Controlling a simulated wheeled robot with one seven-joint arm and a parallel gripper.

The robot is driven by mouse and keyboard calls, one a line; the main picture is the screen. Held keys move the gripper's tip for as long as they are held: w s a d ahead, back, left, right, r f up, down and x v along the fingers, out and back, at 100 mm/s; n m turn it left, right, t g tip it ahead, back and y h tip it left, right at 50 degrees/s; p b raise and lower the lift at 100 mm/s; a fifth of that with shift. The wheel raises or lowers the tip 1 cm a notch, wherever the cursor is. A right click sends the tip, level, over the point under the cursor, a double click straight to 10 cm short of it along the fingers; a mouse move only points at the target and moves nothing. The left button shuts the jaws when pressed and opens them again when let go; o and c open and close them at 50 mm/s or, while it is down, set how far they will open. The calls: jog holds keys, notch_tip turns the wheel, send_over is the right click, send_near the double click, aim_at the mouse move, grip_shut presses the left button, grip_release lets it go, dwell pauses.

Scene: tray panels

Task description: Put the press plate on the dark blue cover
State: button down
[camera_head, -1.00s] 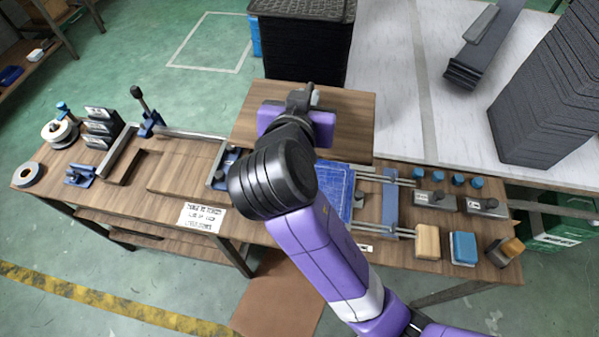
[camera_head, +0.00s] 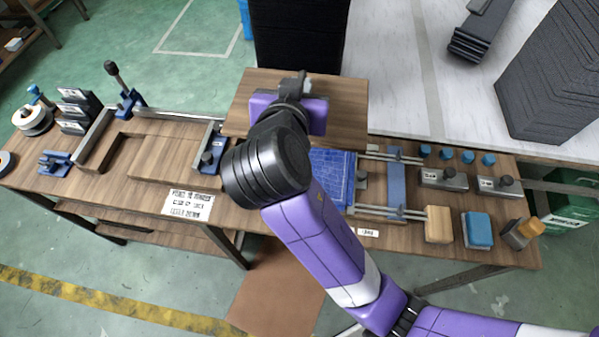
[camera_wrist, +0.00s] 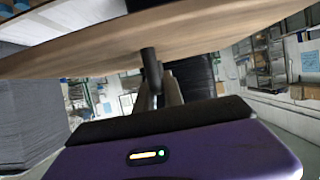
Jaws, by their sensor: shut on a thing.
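The press plate (camera_head: 346,112) is a flat brown wooden board, shown beyond my wrist in the head view. Its wood face also fills the top of the wrist view (camera_wrist: 190,38). My gripper (camera_head: 297,88) is shut on the press plate's dark post-like handle (camera_wrist: 151,70); the fingertips are mostly hidden. The plate appears raised above the workbench. The dark blue cover (camera_head: 330,170), with a fine grid of lines, lies on the bench, nearer than the plate. My arm hides its left part.
Left on the wooden workbench (camera_head: 150,180) are a wooden frame, clamps and tape rolls. To the cover's right are rails with a blue bar (camera_head: 397,185), metal blocks (camera_head: 443,179) and a yellow block (camera_head: 438,225). Black stacks (camera_head: 300,40) and a white table (camera_head: 400,80) lie behind.

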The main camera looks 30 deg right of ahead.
notch_tip(320, 180, down, 2)
jog(key=shift+f+b, duration=0.25)
jog(key=shift+b, duration=0.35)
notch_tip(320, 180, down, 20)
jog(key=shift+r, duration=0.2)
jog(key=shift+f, duration=0.1)
jog(key=c, duration=1.5)
grip_release()
jog(key=shift+o, duration=0.2)
jog(key=b+v, duration=0.1)
jog(key=v, duration=1.1)
jog(key=shift+b, duration=0.3)
